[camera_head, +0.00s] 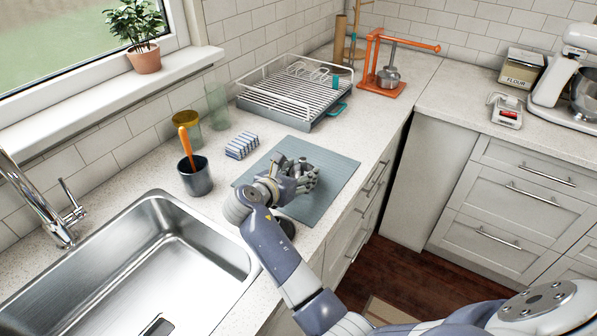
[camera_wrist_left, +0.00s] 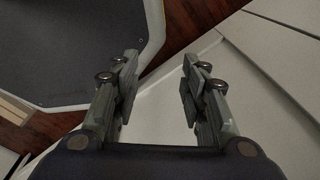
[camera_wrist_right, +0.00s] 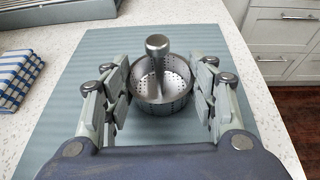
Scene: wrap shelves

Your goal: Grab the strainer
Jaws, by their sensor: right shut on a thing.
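The strainer (camera_wrist_right: 162,103) is a small metal basket with holes and an upright central knob. It sits upright on the blue-grey mat (camera_head: 338,175). In the head view my right gripper (camera_head: 300,180) is over the mat and partly hides the strainer (camera_head: 300,168). My left gripper (camera_wrist_left: 157,80) is open and empty, with its fingers apart, in the left wrist view; it does not show in the head view.
A sink (camera_head: 140,265) lies left of my right arm.

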